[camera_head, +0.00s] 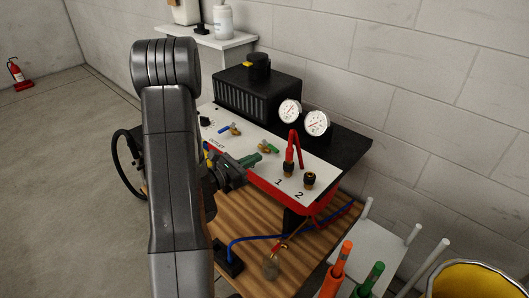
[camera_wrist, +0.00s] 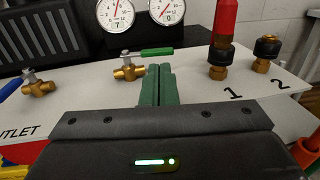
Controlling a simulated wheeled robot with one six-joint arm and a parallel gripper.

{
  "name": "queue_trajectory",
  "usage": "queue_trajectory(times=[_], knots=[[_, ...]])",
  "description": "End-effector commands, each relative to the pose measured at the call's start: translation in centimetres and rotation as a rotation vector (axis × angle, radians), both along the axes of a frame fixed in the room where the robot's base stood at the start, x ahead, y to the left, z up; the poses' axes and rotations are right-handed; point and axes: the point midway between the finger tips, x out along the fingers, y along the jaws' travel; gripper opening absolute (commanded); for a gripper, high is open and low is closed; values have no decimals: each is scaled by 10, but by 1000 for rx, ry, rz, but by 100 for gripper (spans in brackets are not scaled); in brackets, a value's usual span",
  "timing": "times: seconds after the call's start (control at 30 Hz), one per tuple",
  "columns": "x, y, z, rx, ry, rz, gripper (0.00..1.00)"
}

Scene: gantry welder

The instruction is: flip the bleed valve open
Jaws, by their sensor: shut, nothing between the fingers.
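Two small brass valves stand on the white panel (camera_head: 225,118). One has a green lever (camera_head: 270,149); in the wrist view its lever (camera_wrist: 157,52) points right from the brass body (camera_wrist: 125,72). The other has a blue lever (camera_head: 233,130) and sits to the left, near the word OUTLET; its brass body (camera_wrist: 40,87) shows in the wrist view. No label reading bleed is legible. My gripper (camera_head: 257,157) is shut and empty, its green fingers (camera_wrist: 158,70) together just in front of the green-lever valve. I cannot tell whether they touch it.
Two round gauges (camera_head: 290,111) stand behind the valves. A red hose fitting (camera_head: 290,155) is on port 1, right of my fingers, and port 2 (camera_head: 310,179) is beside it. A black box (camera_head: 258,90) stands behind. A blue hose (camera_head: 265,236) lies on the wooden shelf below.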

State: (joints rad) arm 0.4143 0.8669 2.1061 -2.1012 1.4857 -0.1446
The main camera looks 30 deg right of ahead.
Motion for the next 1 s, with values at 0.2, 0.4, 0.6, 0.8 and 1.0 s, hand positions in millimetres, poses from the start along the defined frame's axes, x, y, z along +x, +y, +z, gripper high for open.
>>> queue_trajectory(times=[0.2, 0.4, 0.6, 0.8, 1.0], knots=[[2, -30, 1, 0, 1, -3, 0], [5, -43, 0, 0, 2, -1, 0], [5, -45, 0, 1, 2, 0, 0], [5, -45, 0, 0, 1, 0, 0], [4, -54, -3, -2, -3, -1, 0]])
